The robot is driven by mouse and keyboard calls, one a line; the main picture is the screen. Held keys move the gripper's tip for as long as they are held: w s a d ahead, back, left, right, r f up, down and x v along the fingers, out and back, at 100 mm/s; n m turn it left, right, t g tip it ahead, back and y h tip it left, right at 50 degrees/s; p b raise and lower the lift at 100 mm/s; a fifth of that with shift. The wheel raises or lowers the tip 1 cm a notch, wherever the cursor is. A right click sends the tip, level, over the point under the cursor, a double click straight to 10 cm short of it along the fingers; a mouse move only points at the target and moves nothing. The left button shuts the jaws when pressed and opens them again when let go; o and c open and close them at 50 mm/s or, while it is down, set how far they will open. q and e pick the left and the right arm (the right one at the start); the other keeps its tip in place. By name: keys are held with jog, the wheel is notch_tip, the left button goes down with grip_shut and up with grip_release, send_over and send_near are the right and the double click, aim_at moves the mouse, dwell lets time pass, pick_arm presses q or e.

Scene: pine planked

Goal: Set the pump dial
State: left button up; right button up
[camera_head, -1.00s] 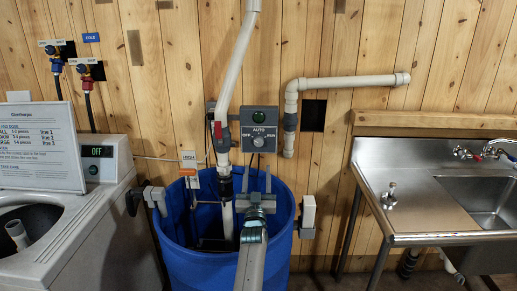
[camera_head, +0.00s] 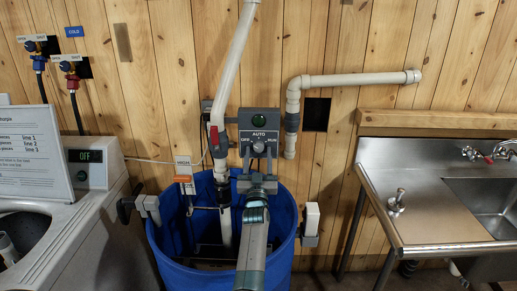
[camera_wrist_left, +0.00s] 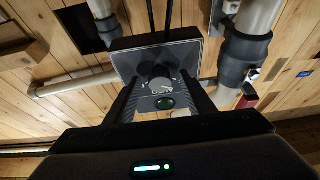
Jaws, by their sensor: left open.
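The pump control box (camera_head: 243,119) is a dark grey panel on the plank wall, with a green lamp (camera_head: 258,121) above the dial (camera_head: 258,146). The dial is a light grey round knob, with AUTO above it and OFF to its left. Its exact pointer direction is too small to tell. My left gripper (camera_head: 258,157) is open just in front of the panel, its fingers on either side of the dial in the picture. The wrist view shows the dial (camera_wrist_left: 160,85) upside down between the open fingers (camera_wrist_left: 163,98); contact cannot be told. My right gripper is out of view.
A blue barrel (camera_head: 170,240) stands under the panel, with a white pipe (camera_head: 233,70) rising beside the box. A washing machine (camera_head: 90,205) stands at left and a steel sink (camera_head: 425,205) at right. An elbow pipe (camera_head: 350,82) runs right of the box.

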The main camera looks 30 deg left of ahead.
pick_arm(q)
jog(key=shift+w+r, duration=0.15)
jog(key=shift+r, duration=0.1)
jog(key=shift+c, duration=0.9)
jog(key=c, duration=0.9)
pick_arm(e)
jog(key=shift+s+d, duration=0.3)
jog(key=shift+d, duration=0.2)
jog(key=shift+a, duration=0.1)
